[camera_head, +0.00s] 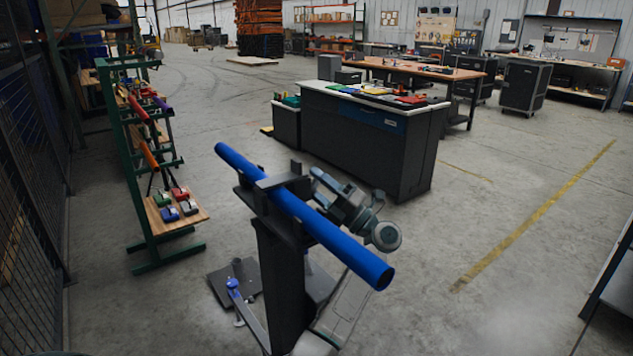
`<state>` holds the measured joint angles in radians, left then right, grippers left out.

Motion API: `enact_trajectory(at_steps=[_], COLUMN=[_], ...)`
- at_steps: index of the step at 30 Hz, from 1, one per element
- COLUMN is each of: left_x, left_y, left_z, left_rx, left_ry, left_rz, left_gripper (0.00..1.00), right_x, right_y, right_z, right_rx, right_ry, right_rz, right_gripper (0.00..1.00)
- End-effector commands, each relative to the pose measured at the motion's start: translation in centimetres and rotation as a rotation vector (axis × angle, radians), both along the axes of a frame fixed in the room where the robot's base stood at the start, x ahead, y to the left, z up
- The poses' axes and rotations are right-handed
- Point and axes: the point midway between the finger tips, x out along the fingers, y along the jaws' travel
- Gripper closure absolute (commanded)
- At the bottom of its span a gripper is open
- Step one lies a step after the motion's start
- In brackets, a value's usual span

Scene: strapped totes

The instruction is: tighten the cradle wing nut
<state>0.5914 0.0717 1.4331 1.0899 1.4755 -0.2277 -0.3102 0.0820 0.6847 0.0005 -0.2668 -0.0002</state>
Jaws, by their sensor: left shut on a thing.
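A long blue tube (318,227) lies aslant in a dark cradle (277,182) on top of a black post (281,285). Its near end points to the lower right. My left gripper (318,184) is at the right side of the cradle, just beyond the tube, with its wrist further right. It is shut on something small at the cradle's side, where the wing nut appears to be. The nut itself is too small and covered to make out. My right gripper is not in view.
A green rack (140,165) with coloured tools stands at the left. A dark cabinet (360,140) with a light top stands behind the cradle. A dark base plate (235,280) lies on the floor near the post. The floor at the right is open.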

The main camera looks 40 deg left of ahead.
Motion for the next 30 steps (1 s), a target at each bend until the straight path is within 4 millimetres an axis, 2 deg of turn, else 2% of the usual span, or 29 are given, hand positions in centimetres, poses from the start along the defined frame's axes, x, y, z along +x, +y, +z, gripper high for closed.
enact_trajectory(at_steps=[6,15,30], left_x=[0.0,0.0,0.0], left_y=[-0.1,0.0,0.0], left_z=[0.4,0.2,0.0], left_rx=[-0.186,-0.368,-0.459], left_ry=[0.051,0.104,0.133], left_rz=[-0.001,0.0,0.002], left_gripper=[0.76,0.76,0.76], right_x=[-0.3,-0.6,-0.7], right_y=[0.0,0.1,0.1], right_z=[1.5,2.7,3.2], right_rx=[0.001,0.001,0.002], right_ry=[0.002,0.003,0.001], right_rz=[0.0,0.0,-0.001], right_gripper=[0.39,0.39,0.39])
